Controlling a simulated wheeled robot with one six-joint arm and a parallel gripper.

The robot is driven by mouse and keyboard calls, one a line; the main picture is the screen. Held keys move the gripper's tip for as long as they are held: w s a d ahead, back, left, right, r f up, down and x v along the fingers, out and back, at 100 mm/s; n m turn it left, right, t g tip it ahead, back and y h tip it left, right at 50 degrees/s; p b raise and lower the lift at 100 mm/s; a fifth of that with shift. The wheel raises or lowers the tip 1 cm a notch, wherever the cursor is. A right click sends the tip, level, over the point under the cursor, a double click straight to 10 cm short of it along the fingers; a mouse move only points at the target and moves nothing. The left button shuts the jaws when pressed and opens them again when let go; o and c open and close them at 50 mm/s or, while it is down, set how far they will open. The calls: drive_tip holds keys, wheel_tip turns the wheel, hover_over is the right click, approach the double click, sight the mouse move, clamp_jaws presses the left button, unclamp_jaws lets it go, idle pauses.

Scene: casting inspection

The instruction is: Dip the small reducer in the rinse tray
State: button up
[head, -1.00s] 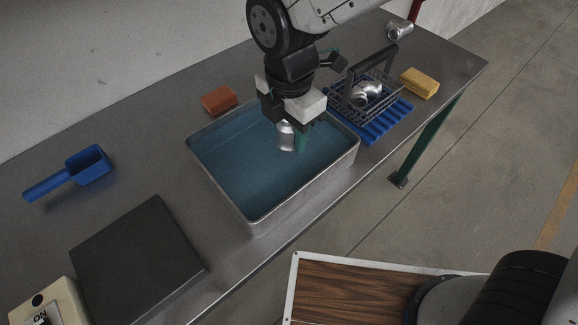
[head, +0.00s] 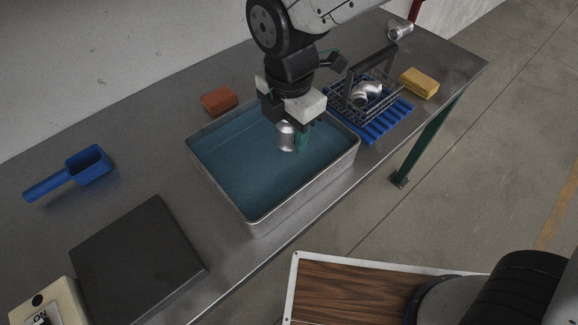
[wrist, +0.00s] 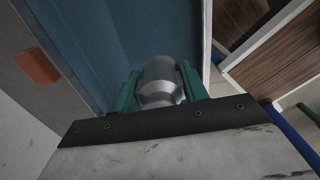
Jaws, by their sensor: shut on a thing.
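My gripper (head: 291,140) is over the right part of the rinse tray (head: 253,229), a metal tray of blue liquid. Its green fingers are shut on the small reducer (head: 284,136), a silvery metal fitting with a stepped shape. In the wrist view the small reducer (wrist: 161,80) sits between the two green fingers, with the blue liquid (wrist: 150,30) behind it. The reducer hangs inside the tray's outline; I cannot tell whether its lower end touches the liquid.
A wire basket (head: 348,108) with metal fittings stands on a blue rack (head: 372,135) right of the tray. A yellow sponge (head: 419,83), another fitting (head: 400,30), a red-brown block (head: 219,100), a blue scoop (head: 88,166) and a dark plate (head: 138,262) lie on the bench.

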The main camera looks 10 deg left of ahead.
drive_tip(key=shift+r, duration=2.05)
